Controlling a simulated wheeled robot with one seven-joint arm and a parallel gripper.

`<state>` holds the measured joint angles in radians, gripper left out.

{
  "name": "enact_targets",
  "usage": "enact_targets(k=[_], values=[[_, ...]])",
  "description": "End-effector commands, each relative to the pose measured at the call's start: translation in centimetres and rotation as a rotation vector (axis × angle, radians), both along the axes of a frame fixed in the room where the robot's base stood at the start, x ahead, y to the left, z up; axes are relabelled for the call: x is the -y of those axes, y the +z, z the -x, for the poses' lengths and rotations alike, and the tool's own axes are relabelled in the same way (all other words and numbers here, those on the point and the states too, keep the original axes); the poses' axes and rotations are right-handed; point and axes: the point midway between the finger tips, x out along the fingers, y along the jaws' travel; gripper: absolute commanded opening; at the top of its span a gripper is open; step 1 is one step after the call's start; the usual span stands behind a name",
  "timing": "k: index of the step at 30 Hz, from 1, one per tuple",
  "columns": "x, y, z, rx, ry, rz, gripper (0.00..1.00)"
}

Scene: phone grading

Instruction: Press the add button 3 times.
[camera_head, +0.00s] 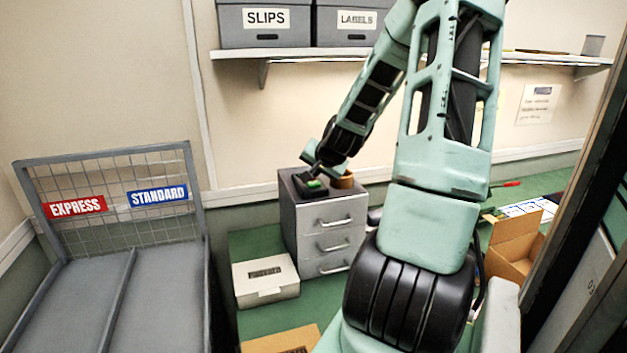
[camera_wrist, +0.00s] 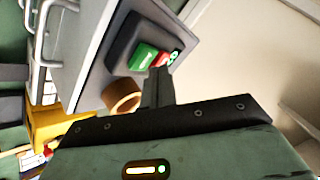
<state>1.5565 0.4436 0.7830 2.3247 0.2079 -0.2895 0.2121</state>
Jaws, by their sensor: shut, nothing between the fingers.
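A dark button box (camera_wrist: 122,52) sits on top of the grey drawer cabinet (camera_head: 330,222). I cannot read any label, so which is the add button is not clear. My gripper (camera_wrist: 159,72) is shut and empty, with its fingertips over the red part's end of the box. I cannot tell whether they touch it. In the head view my gripper (camera_head: 317,168) is just above the box and its green button (camera_head: 314,184).
A brown tape roll (camera_wrist: 122,95) stands close beside the box on the cabinet. A wall shelf (camera_head: 285,54) holds grey bins above. A white box (camera_head: 265,281) and an open carton (camera_head: 514,248) lie lower down. A grey rack (camera_head: 130,257) stands left.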

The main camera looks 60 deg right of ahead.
Motion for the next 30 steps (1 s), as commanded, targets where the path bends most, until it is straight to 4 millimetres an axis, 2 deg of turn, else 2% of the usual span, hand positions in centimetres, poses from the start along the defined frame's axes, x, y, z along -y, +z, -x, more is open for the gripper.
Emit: enact_targets(k=[11, 27, 30], values=[[0.0, 0.3, 0.0, 0.0, -0.001, 0.001, 0.0], [0.0, 5.1, 0.0, 0.0, -0.001, 0.001, 0.0], [0.0, 5.3, 0.0, -0.001, -0.001, 0.001, 0.0]])
